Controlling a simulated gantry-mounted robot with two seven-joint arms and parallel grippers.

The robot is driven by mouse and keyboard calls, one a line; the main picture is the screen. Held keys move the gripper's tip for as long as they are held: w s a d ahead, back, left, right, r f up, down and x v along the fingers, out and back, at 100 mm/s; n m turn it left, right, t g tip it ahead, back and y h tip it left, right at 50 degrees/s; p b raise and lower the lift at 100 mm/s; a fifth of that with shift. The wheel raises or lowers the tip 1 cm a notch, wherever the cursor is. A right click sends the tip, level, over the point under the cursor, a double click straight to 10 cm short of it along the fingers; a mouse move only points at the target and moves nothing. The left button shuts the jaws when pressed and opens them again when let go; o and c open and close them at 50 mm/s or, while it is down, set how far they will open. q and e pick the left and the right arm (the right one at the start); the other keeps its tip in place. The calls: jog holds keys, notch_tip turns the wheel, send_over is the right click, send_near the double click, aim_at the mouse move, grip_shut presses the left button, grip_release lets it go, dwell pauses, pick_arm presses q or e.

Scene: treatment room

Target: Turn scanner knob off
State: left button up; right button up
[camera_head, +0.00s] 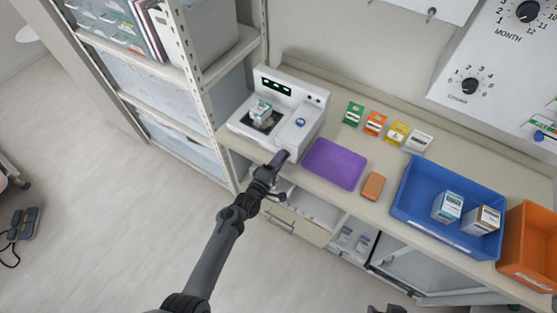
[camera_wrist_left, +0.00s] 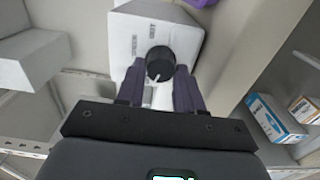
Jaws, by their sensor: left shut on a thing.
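The white scanner (camera_head: 300,125) stands on the counter at the back left, with green lit digits on its display and a small box (camera_head: 260,109) on its dark plate. My left gripper (camera_head: 280,158) reaches the scanner's front side, which is hidden in the head view. In the left wrist view, the round black scanner knob (camera_wrist_left: 160,63) sits on the white scanner face. My left gripper (camera_wrist_left: 160,85) is shut on the knob, one finger on each side. A white mark on the knob points down in that view. Small lettering beside the knob is not readable. A dark part at the bottom edge may be my right gripper (camera_head: 387,309).
A purple mat (camera_head: 335,164) and a brown block (camera_head: 373,186) lie right of the scanner. Several small coloured boxes stand behind. A blue bin (camera_head: 415,205) with two boxes and an orange bin (camera_head: 527,250) stand at the right. A shelf post (camera_head: 193,75) rises on the left.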

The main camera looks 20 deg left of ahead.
dwell(0.5)
pick_arm(q)
jog(key=o, duration=1)
jog(key=shift+s, duration=0.1)
jog(key=s, duration=0.3)
jog(key=s+a, duration=0.1)
jog(key=s, duration=0.6)
jog(key=shift+s+a+p, duration=0.25)
jog(key=shift+a+p, duration=0.15)
